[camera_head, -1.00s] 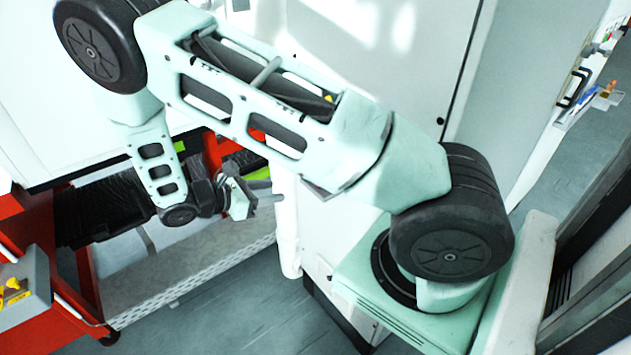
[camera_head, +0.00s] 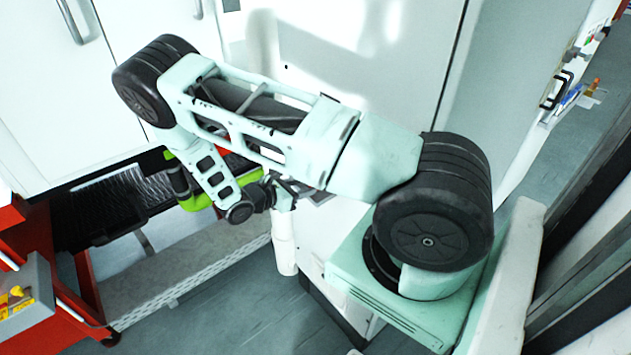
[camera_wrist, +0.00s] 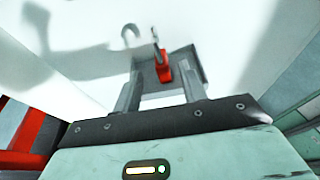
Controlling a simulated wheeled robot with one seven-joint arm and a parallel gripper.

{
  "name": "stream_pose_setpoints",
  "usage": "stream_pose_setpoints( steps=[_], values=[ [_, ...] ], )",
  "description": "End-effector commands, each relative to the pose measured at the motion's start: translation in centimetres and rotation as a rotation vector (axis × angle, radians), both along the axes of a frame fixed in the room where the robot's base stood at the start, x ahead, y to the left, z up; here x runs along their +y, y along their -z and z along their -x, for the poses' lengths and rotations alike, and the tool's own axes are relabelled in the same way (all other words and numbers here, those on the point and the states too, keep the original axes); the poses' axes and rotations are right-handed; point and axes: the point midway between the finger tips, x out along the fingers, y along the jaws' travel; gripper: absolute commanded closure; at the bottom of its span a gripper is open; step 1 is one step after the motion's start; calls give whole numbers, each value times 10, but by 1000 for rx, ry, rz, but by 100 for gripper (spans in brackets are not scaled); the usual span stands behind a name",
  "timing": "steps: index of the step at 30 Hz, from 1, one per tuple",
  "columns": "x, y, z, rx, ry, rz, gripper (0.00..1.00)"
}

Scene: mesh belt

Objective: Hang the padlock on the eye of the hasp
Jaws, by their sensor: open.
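In the wrist view a red padlock (camera_wrist: 164,70) with an upright shackle stands on a small grey ledge (camera_wrist: 196,63) against the white cabinet face. My gripper (camera_wrist: 161,84) is open, its two fingers pointing at the ledge on either side of the padlock. The padlock appears beyond or level with the fingertips; I cannot tell how deep it lies between them. A pale hook-shaped part (camera_wrist: 128,33) shows left of the shackle; I cannot tell whether it is the hasp's eye. In the head view my gripper (camera_head: 287,194) is beside the ledge (camera_head: 318,198), and the padlock is not discernible.
The white cabinet (camera_head: 355,60) rises behind my arm. A white vertical pipe (camera_head: 284,245) stands below the gripper. A red cart (camera_head: 85,290) with a grey bin (camera_head: 35,300) is at the lower left, near a mesh-sided belt (camera_head: 190,280). Grey floor is clear at the bottom middle.

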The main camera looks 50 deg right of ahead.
Motion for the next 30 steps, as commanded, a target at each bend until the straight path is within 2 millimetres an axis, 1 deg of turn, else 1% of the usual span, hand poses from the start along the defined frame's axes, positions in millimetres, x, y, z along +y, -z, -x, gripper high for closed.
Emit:
stream_pose_setpoints(
  steps=[5,10,13,20,21,23,24,25,30],
  values=[
    [-21,-3,8,5,3,2,58],
    [-41,5,13,3,2,0,58],
    [-46,8,14,1,1,1,58],
    [-47,10,14,0,0,1,58],
    [-47,10,14,0,0,1,69],
    [-47,10,14,0,0,1,86],
    [-47,10,14,0,0,1,97],
    [-47,9,14,0,0,1,100],
    [-47,9,14,0,0,1,100]
  ],
)
